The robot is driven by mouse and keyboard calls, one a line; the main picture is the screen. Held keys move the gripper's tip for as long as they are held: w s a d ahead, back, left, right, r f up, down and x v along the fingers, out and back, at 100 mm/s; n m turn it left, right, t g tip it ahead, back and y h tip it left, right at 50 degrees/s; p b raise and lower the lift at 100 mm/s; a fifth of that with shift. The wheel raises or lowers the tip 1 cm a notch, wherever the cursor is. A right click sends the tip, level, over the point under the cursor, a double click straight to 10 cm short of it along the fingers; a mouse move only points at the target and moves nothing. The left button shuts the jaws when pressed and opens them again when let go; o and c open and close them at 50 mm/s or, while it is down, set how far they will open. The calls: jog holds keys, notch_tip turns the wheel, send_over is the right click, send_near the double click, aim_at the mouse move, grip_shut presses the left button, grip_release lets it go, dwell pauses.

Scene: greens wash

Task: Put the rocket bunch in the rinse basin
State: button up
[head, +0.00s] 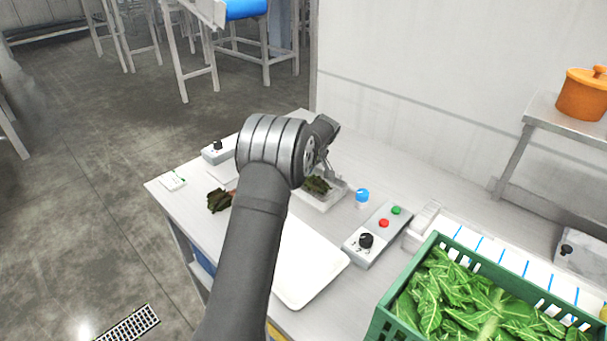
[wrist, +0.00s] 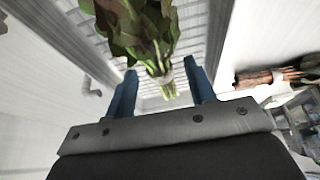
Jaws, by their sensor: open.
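A dark green leafy bunch with pale green tied stems, which looks like the rocket bunch (head: 317,184), lies in a small pale basin, seemingly the rinse basin (head: 322,204). In the wrist view the bunch (wrist: 150,32) lies over the basin's gridded floor (wrist: 92,32), stem end toward me. My gripper (head: 325,172) is over the basin, and its blue fingers (wrist: 160,78) are open on either side of the stem end. No finger clearly touches the stems. My arm hides part of the basin's surroundings in the head view.
A second dark bunch (head: 218,200) with reddish-brown stems lies on the table, left of my arm. A white board (head: 305,268) is in front. A blue-capped jar (head: 362,198), a button box (head: 380,234) and a green crate of leaves (head: 405,282) stand to the right.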

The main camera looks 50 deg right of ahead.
aim_at(314, 178)
jog(key=v, duration=1.1)
jog(key=shift+s+r, duration=0.2)
jog(key=shift+r, duration=0.15)
jog(key=shift+f, duration=0.1)
jog(key=x, duration=1.2)
jog(key=shift+w+f, duration=0.1)
jog(key=shift+f, duration=0.15)
notch_tip(314, 178, up, 3)
jog(key=shift+r, duration=0.8)
